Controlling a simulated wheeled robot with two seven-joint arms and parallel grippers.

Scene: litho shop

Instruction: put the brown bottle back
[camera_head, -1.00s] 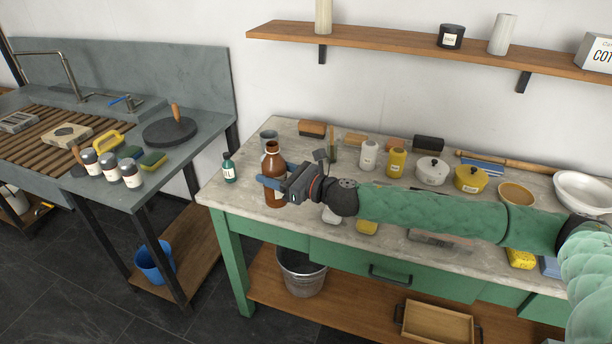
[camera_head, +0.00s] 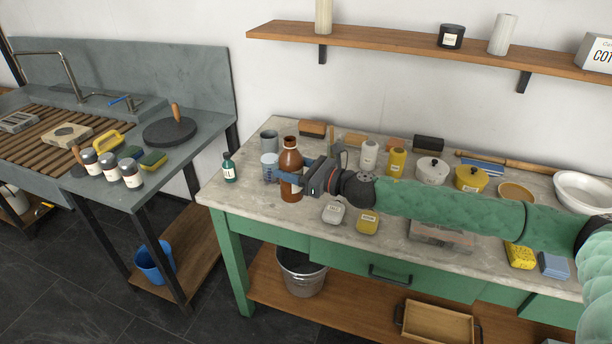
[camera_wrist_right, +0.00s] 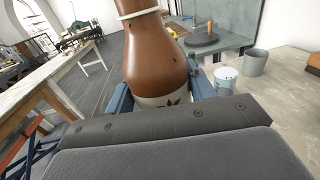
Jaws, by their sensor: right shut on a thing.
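The brown bottle (camera_head: 290,160) is upright at the left part of the green table's stone top (camera_head: 240,200). My right gripper (camera_head: 288,182) comes in from the right and is shut on the bottle's lower body. In the right wrist view the bottle (camera_wrist_right: 154,55) stands between the blue fingers of the right gripper (camera_wrist_right: 160,92), with its pale label partly hidden below. I cannot tell whether the bottle's base touches the table. My left gripper is not in view.
A small green bottle (camera_head: 229,168) and a white-and-blue cup (camera_head: 269,166) stand left of the bottle, with a grey cup (camera_head: 269,141) behind. A white container (camera_head: 334,212) and a yellow container (camera_head: 367,222) are at the front. The table's front-left corner is clear.

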